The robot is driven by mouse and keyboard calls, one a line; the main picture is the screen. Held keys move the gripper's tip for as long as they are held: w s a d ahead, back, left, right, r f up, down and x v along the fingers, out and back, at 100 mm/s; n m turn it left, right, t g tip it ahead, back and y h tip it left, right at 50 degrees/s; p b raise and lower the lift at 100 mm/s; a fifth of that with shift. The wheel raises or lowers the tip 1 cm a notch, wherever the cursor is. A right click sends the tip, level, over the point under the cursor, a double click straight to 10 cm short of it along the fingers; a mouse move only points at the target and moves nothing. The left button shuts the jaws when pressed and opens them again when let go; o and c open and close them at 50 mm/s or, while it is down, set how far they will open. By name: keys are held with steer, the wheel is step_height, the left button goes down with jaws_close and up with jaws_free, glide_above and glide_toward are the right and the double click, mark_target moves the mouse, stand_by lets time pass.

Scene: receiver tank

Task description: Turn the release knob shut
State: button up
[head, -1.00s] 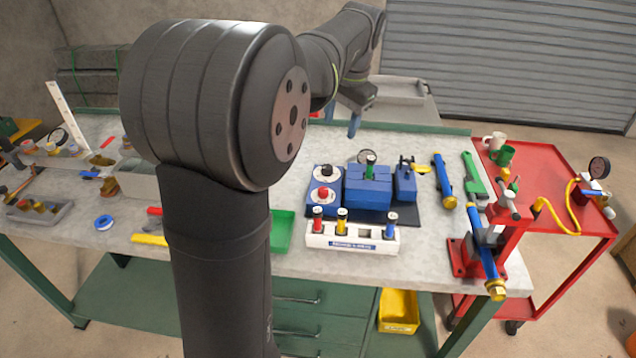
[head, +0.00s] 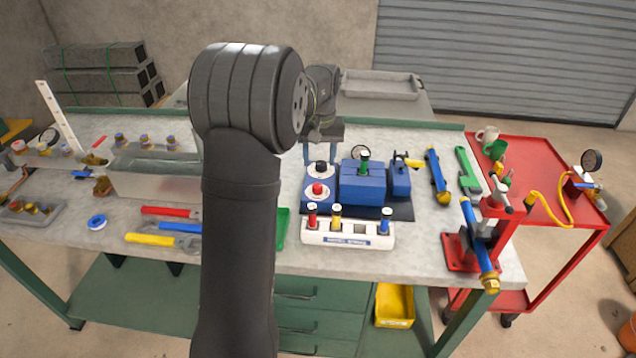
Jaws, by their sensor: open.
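A blue block (head: 318,203) on the bench carries a black knob (head: 320,169) and a red knob (head: 317,189), each on a white dial. I cannot tell from any label which one is the release knob. The jaws are empty. Whether the fingers touch the knob cannot be told. The larger blue block (head: 363,188) with a green-topped stem stands just to the right.
A white rack (head: 347,238) with red, yellow and blue plugs stands in front of the knobs. A small blue clamp unit (head: 399,178), a blue cylinder (head: 437,170) and a red stand (head: 462,253) are to the right. Wrenches (head: 165,227) lie to the left.

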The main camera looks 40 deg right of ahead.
mark_target(318, 185)
step_height(318, 185, down, 9)
steer(key=shift+w+a+f, duration=0.1)
steer(key=shift+a+f, duration=0.05)
steer(key=c, duration=1)
